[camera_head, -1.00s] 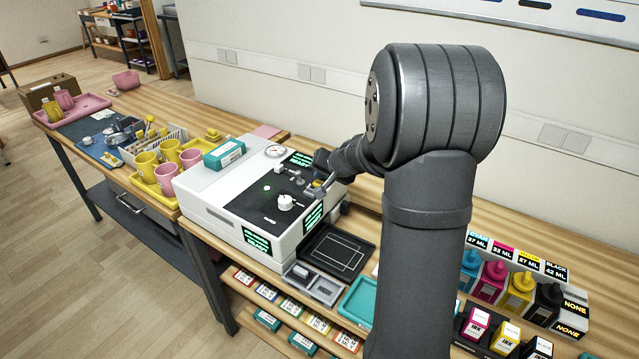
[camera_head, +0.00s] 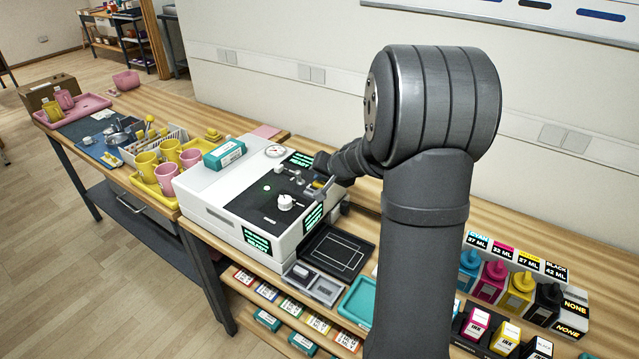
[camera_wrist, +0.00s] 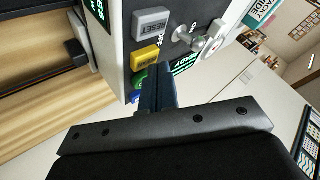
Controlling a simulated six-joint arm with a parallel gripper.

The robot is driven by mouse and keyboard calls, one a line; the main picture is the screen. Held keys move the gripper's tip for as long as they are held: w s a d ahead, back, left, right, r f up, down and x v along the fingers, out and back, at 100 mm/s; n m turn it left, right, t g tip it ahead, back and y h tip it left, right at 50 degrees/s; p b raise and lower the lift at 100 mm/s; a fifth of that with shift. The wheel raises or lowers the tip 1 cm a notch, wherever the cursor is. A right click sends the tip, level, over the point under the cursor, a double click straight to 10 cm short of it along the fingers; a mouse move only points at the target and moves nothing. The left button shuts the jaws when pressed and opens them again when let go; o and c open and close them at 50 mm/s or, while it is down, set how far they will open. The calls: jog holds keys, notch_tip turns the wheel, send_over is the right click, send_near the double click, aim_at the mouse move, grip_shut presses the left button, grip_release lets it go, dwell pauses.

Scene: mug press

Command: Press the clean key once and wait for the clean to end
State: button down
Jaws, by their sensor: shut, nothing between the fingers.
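The white press machine (camera_head: 215,188) stands on the bench with a black control panel on top and lit green screens (camera_head: 257,241). In the wrist view a grey key (camera_wrist: 151,23), a yellow key (camera_wrist: 145,57) and a partly hidden green key (camera_wrist: 138,82) sit on the panel. The grey key's label seems to read RESET; I cannot tell which key is clean. My gripper (camera_wrist: 157,90) is shut and empty, its fingers close to the green and yellow keys. I cannot tell whether the fingertips touch a key. In the head view my gripper (camera_head: 322,188) is small beside the panel's right side.
A metal knob (camera_wrist: 188,40) sticks up near the keys. A teal box (camera_head: 225,153) and a round gauge (camera_head: 275,151) are on the machine top. Yellow and pink mugs (camera_head: 165,176) stand on a tray to the left. Ink bottles (camera_head: 518,290) stand at the right.

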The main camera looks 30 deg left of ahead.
aim_at(321, 185)
jog(key=shift+f, duration=0.5)
dwell(0.5)
dwell(0.3)
jog(key=shift+r, duration=0.9)
jog(key=shift+r, duration=2.5)
notch_tip(321, 185, up, 4)
jog(key=shift+f, duration=0.1)
